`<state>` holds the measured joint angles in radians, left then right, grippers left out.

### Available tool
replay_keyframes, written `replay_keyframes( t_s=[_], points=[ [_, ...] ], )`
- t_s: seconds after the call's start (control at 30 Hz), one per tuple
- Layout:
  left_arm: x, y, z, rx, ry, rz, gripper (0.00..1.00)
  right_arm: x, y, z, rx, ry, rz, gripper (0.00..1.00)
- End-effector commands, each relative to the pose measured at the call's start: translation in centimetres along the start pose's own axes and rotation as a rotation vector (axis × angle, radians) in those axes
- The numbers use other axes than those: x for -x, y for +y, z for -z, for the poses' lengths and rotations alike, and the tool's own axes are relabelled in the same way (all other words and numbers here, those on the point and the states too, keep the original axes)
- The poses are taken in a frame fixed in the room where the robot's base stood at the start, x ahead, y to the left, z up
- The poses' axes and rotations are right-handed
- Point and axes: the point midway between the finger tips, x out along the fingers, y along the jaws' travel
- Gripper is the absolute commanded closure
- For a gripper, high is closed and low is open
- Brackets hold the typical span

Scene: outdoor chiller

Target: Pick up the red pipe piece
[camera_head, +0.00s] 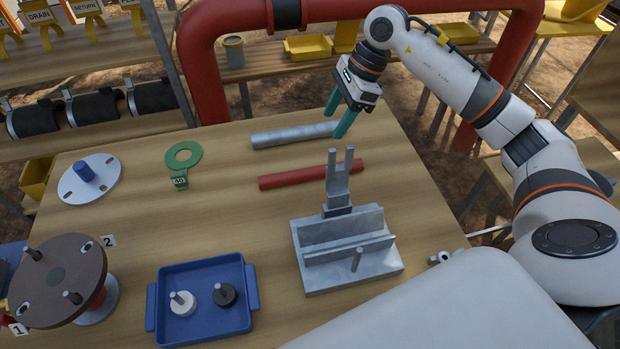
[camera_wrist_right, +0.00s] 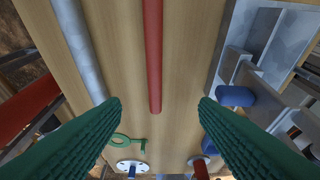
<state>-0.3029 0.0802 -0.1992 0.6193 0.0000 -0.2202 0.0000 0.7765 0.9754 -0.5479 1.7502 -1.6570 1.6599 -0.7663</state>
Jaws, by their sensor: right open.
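The red pipe piece (camera_head: 290,178) lies flat on the wooden table, behind the grey metal fixture and in front of a grey pipe. An upright fork on the fixture hides a short part of it. My right gripper (camera_head: 338,120) is open and empty above the table, over the right part of the grey pipe in the head view. In the right wrist view the red pipe piece (camera_wrist_right: 153,60) runs down the middle, between the two green fingers of my right gripper (camera_wrist_right: 160,125) but apart from them. My left gripper does not show.
The grey pipe (camera_head: 295,135) lies behind the red one. The metal fixture (camera_head: 312,283) stands in front. A green ring (camera_head: 197,154), a white flange (camera_head: 65,190) and a blue tray (camera_head: 161,270) are to the left. A large red pipe frame (camera_head: 205,80) rises behind the table.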

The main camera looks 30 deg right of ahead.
Motion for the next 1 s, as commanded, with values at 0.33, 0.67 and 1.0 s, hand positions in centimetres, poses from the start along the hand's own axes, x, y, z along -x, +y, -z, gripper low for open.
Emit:
replay_keyframes(
  t_s=[0.33, 0.67, 1.0],
  points=[
    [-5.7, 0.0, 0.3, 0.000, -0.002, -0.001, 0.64, -5.4, 0.0, -2.2, 0.000, -0.001, 0.000, 0.45],
    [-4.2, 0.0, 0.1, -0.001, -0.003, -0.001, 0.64, -10.1, -0.1, -2.1, -0.001, 0.000, 0.005, 0.45],
    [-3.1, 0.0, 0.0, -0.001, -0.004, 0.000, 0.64, -13.2, 0.2, -2.1, -0.001, 0.000, 0.005, 0.45]
  ],
)
